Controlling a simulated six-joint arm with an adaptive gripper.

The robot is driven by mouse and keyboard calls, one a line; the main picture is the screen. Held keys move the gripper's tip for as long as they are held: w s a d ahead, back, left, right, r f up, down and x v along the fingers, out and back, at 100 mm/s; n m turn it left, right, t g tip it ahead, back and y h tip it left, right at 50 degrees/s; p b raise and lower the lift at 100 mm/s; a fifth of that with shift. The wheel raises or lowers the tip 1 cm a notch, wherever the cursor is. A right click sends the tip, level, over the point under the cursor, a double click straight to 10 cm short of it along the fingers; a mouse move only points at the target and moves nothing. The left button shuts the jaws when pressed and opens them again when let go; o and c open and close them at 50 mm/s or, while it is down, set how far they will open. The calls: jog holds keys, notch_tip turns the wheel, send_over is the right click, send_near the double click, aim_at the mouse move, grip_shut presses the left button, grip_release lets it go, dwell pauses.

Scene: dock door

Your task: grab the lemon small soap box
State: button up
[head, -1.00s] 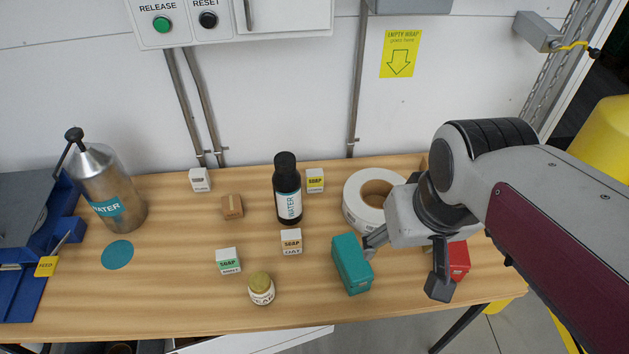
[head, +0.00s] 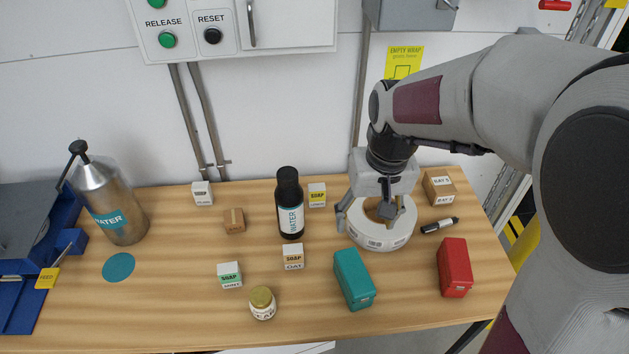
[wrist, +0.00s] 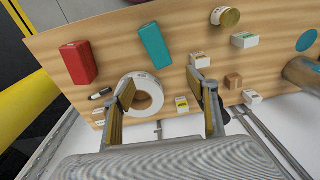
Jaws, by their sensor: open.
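The lemon small soap box (head: 317,195) is a small white box with a yellow label. It stands at the back of the wooden table, just right of the black water bottle. In the wrist view the lemon soap box (wrist: 182,104) lies between the lines of my two fingers, beyond their tips. My gripper (head: 370,222) is open and empty. It is above the white tape roll (head: 387,240), to the right of the soap box and apart from it.
The black water bottle (head: 289,205) stands close beside the soap box on its left. Oat (head: 293,257) and mint (head: 230,274) soap boxes, a teal box (head: 353,280) and a jar (head: 263,303) stand nearer the front. The wall is close behind.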

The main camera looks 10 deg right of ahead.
jog(key=w+a+f, duration=0.2)
jog(key=w+f, duration=0.6)
jog(key=w, duration=0.1)
jog(key=w+a+f, duration=0.2)
jog(key=w+f, duration=0.6)
jog(key=w, duration=0.2)
jog(key=t+y, duration=0.1)
jog(key=t, duration=0.1)
send_over(318, 187)
jog(key=s+d, duration=0.1)
jog(key=s, duration=0.1)
jog(key=shift+d+r, duration=0.2)
jog(key=shift+r, duration=0.2)
jog(key=shift+x, duration=1.3)
jog(key=shift+f, duration=0.1)
jog(key=shift+a+x, duration=0.1)
jog(key=shift+x, duration=1.15)
jog(key=shift+a+x, duration=0.15)
jog(key=shift+x, duration=1.05)
jog(key=shift+w, duration=0.1)
